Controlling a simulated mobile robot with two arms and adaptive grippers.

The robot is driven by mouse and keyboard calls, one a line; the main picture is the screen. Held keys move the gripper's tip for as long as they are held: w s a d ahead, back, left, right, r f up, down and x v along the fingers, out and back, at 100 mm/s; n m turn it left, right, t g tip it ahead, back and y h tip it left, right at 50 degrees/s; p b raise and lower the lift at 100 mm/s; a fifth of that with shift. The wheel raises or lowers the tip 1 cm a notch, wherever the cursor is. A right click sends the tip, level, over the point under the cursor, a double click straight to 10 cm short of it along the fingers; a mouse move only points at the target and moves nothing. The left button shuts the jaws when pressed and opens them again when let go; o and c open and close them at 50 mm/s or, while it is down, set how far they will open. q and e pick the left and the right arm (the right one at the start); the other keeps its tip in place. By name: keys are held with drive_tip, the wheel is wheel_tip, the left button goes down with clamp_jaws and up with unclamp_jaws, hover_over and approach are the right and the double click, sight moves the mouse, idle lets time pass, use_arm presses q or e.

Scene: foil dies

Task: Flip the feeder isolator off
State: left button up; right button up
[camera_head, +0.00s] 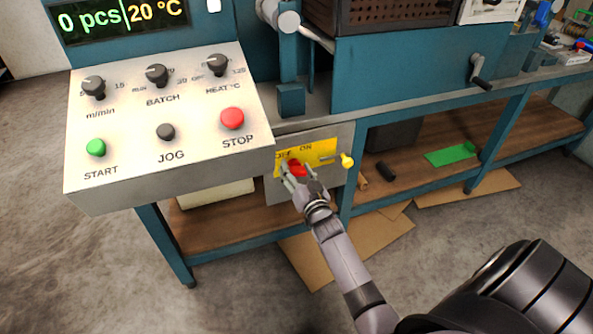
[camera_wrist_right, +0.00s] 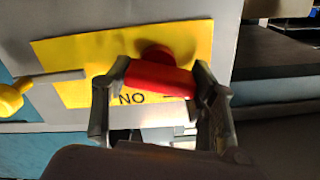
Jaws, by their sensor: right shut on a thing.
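The feeder isolator has a yellow plate (camera_head: 322,150) marked OFF on the left and ON on the right, on a grey box below the control panel. Its red handle (camera_head: 298,169) is at the plate's lower left, partly covered by my fingers. In the right wrist view the red handle (camera_wrist_right: 150,77) lies crosswise between both fingers, with ON upside down on the yellow plate (camera_wrist_right: 85,62). My right gripper (camera_head: 294,174) is shut on the red handle; it also shows in the right wrist view (camera_wrist_right: 160,80). My left gripper is not in view.
A yellow knob (camera_head: 347,160) on a rod sticks out just right of the plate. The control panel (camera_head: 170,120) with START, JOG and STOP buttons overhangs at upper left. A wooden shelf (camera_head: 400,195) runs below, with a green piece (camera_head: 450,155) on it. Cardboard lies on the floor.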

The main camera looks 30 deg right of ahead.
drive_tip(key=n+p, duration=0.1)
drive_tip(key=n, duration=0.2)
drive_tip(key=shift+n, duration=0.4)
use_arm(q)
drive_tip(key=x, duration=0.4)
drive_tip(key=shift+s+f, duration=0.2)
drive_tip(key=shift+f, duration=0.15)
use_arm(e)
drive_tip(key=o, duration=1.2)
drive_tip(key=shift+c, duration=0.2)
drive_tip(key=shift+s+a, duration=0.1)
drive_tip(key=v, duration=1.1)
drive_tip(key=shift+s+a, duration=0.2)
drive_tip(key=shift+s, duration=0.2)
